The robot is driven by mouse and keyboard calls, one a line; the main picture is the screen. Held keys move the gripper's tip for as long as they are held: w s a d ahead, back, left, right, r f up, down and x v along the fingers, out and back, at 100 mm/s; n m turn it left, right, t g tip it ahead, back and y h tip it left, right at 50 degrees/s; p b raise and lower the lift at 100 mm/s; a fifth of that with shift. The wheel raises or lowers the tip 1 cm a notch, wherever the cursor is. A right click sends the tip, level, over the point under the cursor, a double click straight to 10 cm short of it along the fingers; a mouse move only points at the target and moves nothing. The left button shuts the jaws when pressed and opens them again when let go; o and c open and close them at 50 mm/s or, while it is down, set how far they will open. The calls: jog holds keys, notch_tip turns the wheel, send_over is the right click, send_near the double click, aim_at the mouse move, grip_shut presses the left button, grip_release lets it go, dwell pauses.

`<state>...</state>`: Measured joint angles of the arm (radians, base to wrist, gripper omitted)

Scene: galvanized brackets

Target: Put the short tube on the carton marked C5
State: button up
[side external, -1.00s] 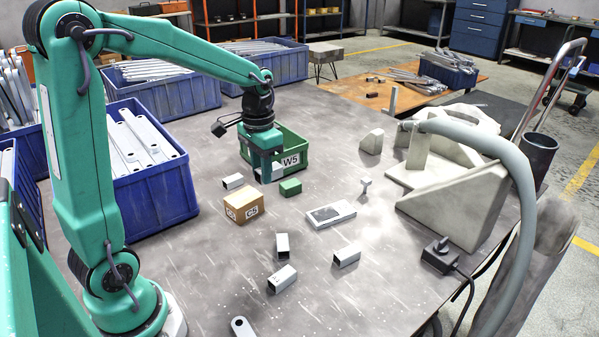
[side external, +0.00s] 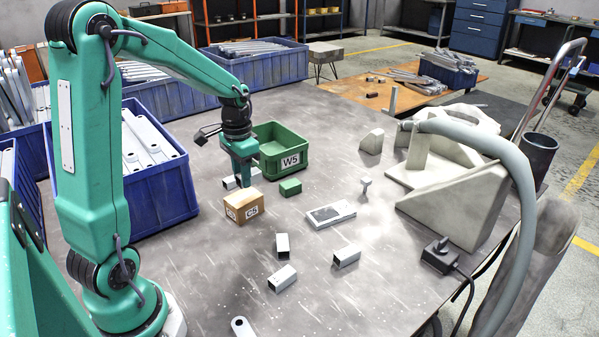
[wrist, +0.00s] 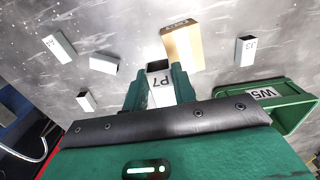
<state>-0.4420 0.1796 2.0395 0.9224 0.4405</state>
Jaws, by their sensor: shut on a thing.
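My gripper (wrist: 160,88) is shut on a short, square, light-grey tube (wrist: 159,82) marked P7, whose open end faces away from the wrist camera. In the side view my gripper (side external: 244,179) points down just behind the brown carton (side external: 243,208) marked C5. The fingers largely hide the held tube there. The carton also shows in the wrist view (wrist: 184,48), beyond the held tube and to its right. The carton's top looks bare. I cannot tell the exact gap between tube and carton.
A grey tube (side external: 229,183) lies just left of my gripper. The green bin marked W5 (side external: 291,160) stands behind to the right, and a green block (side external: 290,187) lies right of the carton. Several tubes (side external: 282,246) lie in front. A blue crate (side external: 158,196) is at left.

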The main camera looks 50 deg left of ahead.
send_over(237, 199)
notch_tip(237, 199, down, 3)
jog(key=shift+r, duration=0.2)
jog(key=shift+f, duration=2)
jog(key=shift+f, duration=0.2)
jog(key=o, duration=1)
jog(key=shift+r, duration=0.15)
notch_tip(237, 199, up, 12)
